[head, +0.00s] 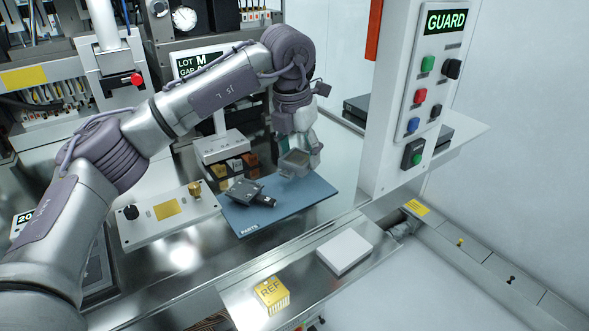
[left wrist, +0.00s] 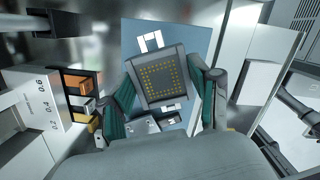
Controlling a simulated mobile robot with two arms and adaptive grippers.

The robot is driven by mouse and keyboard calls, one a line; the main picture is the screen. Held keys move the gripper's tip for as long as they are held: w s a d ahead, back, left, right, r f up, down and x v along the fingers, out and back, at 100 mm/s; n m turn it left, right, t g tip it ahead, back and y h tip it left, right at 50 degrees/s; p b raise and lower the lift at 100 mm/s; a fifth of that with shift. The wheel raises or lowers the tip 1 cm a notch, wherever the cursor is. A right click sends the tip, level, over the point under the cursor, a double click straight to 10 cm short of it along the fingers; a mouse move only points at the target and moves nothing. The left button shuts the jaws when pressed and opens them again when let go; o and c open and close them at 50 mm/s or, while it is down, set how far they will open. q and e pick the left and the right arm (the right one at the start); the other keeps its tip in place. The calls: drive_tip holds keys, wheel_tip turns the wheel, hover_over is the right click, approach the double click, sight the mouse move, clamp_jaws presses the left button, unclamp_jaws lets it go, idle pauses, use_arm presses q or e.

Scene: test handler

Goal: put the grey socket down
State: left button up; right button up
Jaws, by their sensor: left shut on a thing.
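The grey socket (head: 298,161) is a square block held in my left gripper (head: 304,146), over the back right part of the blue parts mat (head: 297,202). In the left wrist view, the grey socket (left wrist: 161,78) shows a square of gold contacts, and the fingers of my left gripper (left wrist: 161,95) close on its two sides. The blue mat (left wrist: 190,45) lies behind it there. I cannot tell for sure whether the socket touches the mat. My right gripper is not in view.
A dark device (head: 244,191) lies on the mat, left of the socket. A gauge block stand (head: 222,147) with small coloured blocks is behind it. A white panel with a knob (head: 168,215) is left of the mat. The guard post (head: 390,110) stands right.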

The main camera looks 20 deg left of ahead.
sight(298, 159)
use_arm(q)
drive_tip(key=shift+f, duration=0.7)
wheel_tip(298, 159, down, 3)
drive_tip(key=shift+f+p, duration=0.1)
drive_tip(key=shift+p, duration=0.65)
drive_tip(key=shift+f+b, duration=0.25)
drive_tip(key=shift+b, duration=0.05)
drive_tip(key=o, duration=1.4)
drive_tip(key=shift+c, duration=0.2)
drive_tip(key=shift+r, duration=0.1)
drive_tip(key=shift+r+p, duration=0.25)
drive_tip(key=shift+p, duration=0.05)
drive_tip(key=shift+r+b, duration=0.3)
drive_tip(key=shift+b, duration=0.05)
drive_tip(key=r+b, duration=0.1)
drive_tip(key=r, duration=0.2)
drive_tip(key=s+r, duration=0.1)
drive_tip(key=r, duration=0.3)
drive_tip(key=s+r+b, duration=0.1)
drive_tip(key=r, duration=0.3)
drive_tip(key=shift+a+b, duration=0.3)
